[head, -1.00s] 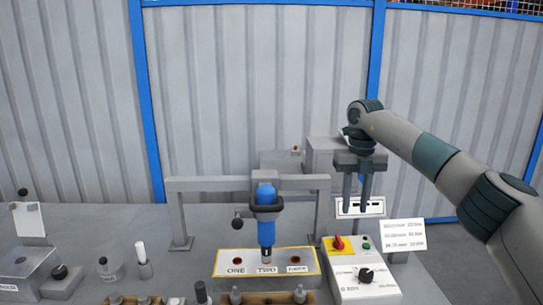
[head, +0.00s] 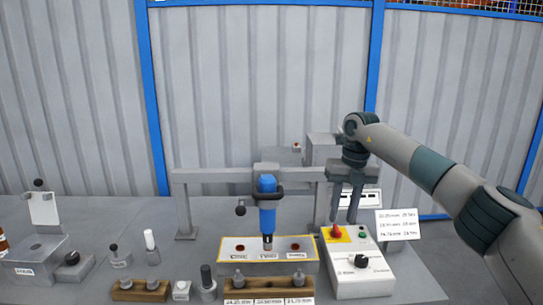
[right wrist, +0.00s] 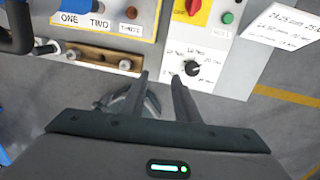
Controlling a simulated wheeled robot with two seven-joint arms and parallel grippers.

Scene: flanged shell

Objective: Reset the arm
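My right gripper (head: 344,218) hangs with its fingers pointing down behind and above the back edge of the white control box (head: 362,282). Its two fingers stand apart with nothing between them. In the right wrist view the gripper (right wrist: 158,76) also shows a clear gap between its fingers, with the control box beyond them. My right arm comes in from the right side of the head view. My left gripper is not in view.
A blue tool (head: 267,215) stands upright in a grey frame (head: 185,205) over a yellow-edged block (head: 245,253). A white label card (head: 397,224) is right of the gripper. Gauges and a wooden rack (head: 140,291) fill the front left.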

